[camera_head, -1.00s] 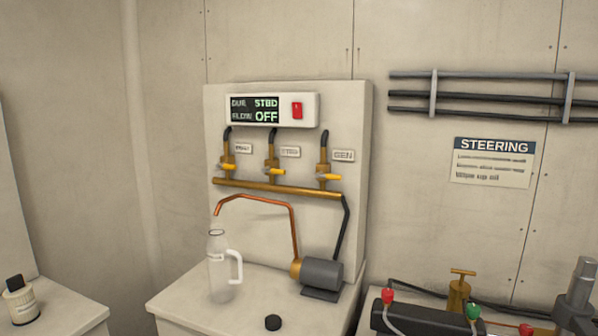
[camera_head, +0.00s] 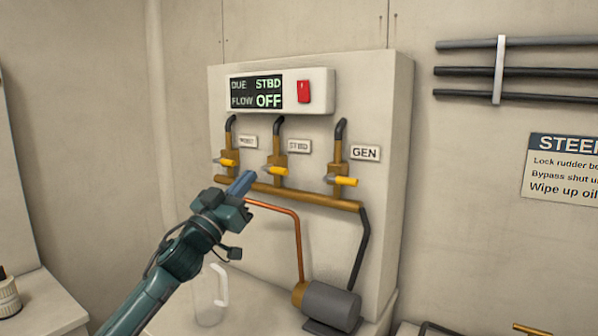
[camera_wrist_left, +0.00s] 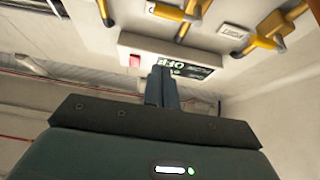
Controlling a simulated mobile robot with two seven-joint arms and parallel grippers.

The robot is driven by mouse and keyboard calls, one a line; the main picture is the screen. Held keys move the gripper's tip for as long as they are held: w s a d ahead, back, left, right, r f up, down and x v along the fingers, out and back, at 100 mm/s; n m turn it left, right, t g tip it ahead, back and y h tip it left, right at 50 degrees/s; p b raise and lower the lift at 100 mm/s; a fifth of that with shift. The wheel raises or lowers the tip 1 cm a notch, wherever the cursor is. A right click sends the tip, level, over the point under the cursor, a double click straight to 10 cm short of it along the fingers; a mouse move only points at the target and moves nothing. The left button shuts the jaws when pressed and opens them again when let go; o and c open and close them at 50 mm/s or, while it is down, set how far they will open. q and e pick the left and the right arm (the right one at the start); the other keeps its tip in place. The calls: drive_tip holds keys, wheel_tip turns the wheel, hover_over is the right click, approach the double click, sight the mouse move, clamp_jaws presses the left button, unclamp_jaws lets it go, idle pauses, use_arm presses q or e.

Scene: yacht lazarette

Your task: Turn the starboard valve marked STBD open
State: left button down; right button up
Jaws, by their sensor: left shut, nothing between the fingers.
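The STBD valve (camera_head: 278,171) is the middle of three brass valves on the panel, with a yellow lever lying crosswise to its vertical pipe. The STBD label (camera_head: 299,146) is just right of it. The display (camera_head: 256,92) above reads DUE STBD, FLOW OFF. My left gripper (camera_head: 243,183) is shut and empty, its blue fingertips pointing up, left of and slightly below the STBD lever in the picture; contact is not seen. In the left wrist view the shut fingers (camera_wrist_left: 163,87) stand before the display, with yellow levers along the top. My right gripper is not in view.
The PORT-side valve (camera_head: 228,163) and GEN valve (camera_head: 342,181) flank it, levers also crosswise. A brass manifold (camera_head: 300,194), copper pipe (camera_head: 297,245) and grey pump (camera_head: 331,304) are below. A red switch (camera_head: 303,91) sits beside the display.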

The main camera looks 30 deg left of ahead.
use_arm(q)
wheel_tip(320, 180, up, 6)
drive_tip(key=p, duration=0.3)
hover_over(279, 169)
drive_tip(key=s, duration=0.3)
drive_tip(key=shift+y, duration=0.3)
drive_tip(key=shift+w+a+f, duration=0.1)
drive_tip(key=shift+w+f, duration=0.05)
drive_tip(key=shift+f, duration=0.7)
drive_tip(key=shift+w+a+f, duration=0.1)
drive_tip(key=shift+f, duration=0.7)
drive_tip(key=shift+w+a+f, duration=0.1)
drive_tip(key=shift+w+f, duration=0.05)
drive_tip(key=shift+f, duration=0.7)
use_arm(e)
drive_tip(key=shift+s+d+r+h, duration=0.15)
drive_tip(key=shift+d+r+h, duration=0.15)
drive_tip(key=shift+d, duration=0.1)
use_arm(q)
drive_tip(key=shift+a, duration=0.1)
drive_tip(key=shift+f, duration=0.1)
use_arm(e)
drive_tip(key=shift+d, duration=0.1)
use_arm(q)
drive_tip(key=shift+m+h+b, duration=0.35)
drive_tip(key=shift+m+h, duration=0.25)
drive_tip(key=shift+h, duration=0.1)
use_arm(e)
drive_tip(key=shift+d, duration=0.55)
